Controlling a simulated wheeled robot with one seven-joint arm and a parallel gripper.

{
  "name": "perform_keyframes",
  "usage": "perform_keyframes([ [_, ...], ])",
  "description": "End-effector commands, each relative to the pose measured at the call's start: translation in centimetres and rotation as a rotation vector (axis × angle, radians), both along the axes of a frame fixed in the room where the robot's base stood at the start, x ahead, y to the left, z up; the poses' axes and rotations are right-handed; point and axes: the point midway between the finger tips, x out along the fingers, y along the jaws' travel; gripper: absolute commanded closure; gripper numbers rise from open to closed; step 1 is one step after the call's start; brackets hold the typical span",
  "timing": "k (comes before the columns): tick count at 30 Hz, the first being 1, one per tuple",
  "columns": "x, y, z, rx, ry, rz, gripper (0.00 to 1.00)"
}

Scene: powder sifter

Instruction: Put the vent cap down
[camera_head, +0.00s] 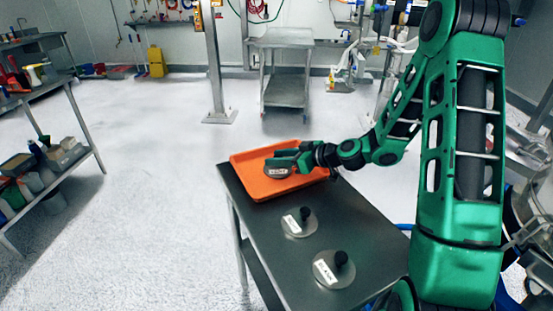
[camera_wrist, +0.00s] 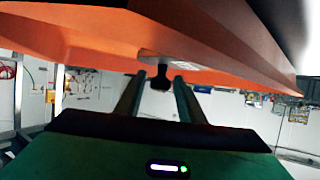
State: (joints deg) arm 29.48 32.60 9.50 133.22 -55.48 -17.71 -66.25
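The vent cap (camera_head: 278,173), a grey disc with a white label, rests in or just over the orange tray (camera_head: 247,160) on the dark table. My gripper (camera_head: 285,160) reaches in from the right, at the cap. In the wrist view, the cap's black knob (camera_wrist: 160,78) stands between the two fingertips of my gripper (camera_wrist: 160,84), with a gap visible on both sides. The fingers look open and apart from the knob. The grey underside of the disc's far edge is mostly hidden, and the tray (camera_wrist: 70,40) fills the top of this view.
Two more grey lids with black knobs and white labels stand on the table (camera_head: 345,225): a smaller lid (camera_head: 293,228) and a larger lid (camera_head: 326,275) nearer the front. A grey cart (camera_head: 285,90) stands behind. A shelf (camera_head: 70,155) is at left, with open floor between.

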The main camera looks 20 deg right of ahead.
Motion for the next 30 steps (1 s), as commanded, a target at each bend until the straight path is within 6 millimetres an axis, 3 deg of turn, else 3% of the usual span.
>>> perform_keyframes([
  [14, -0.7, -0.7, 0.5, -0.001, -0.001, -0.003, 0.59],
  [30, -7.3, -6.5, 4.2, -0.001, -0.001, -0.004, 0.59],
])
